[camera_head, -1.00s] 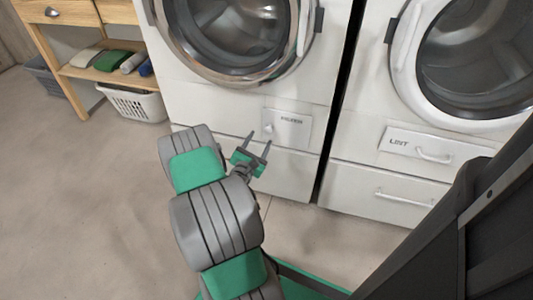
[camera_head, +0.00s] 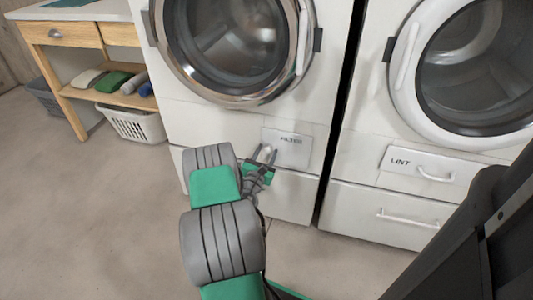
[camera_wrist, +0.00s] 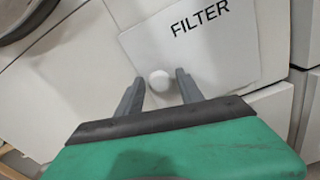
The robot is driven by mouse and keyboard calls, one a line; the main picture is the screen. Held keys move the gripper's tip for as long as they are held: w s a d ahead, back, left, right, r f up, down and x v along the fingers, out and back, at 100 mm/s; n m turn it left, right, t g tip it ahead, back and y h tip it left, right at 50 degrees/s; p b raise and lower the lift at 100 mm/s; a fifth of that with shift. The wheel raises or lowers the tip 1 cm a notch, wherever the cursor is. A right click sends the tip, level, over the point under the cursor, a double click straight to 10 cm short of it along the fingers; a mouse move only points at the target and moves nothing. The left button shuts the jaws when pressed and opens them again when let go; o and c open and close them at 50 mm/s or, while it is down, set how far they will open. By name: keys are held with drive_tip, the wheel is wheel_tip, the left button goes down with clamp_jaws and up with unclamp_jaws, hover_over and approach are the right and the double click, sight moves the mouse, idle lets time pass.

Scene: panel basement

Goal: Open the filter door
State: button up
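The filter door (camera_head: 291,149) is a small white panel marked FILTER, low on the front of the left machine. It looks closed. In the wrist view the filter door (camera_wrist: 215,45) fills the upper middle, with a round white knob (camera_wrist: 159,81) near its lower left edge. My gripper (camera_head: 264,154) is in front of the door's left side. In the wrist view my gripper (camera_wrist: 159,88) is open, with one finger on each side of the knob. I cannot tell whether the fingers touch it.
The right machine has a LINT panel with a handle (camera_head: 436,175) and a drawer handle (camera_head: 408,219) below. A wooden shelf unit (camera_head: 92,60) and a white basket (camera_head: 134,124) stand at the left. The floor in front is clear.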

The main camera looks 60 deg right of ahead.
clamp_jaws()
idle(1.1)
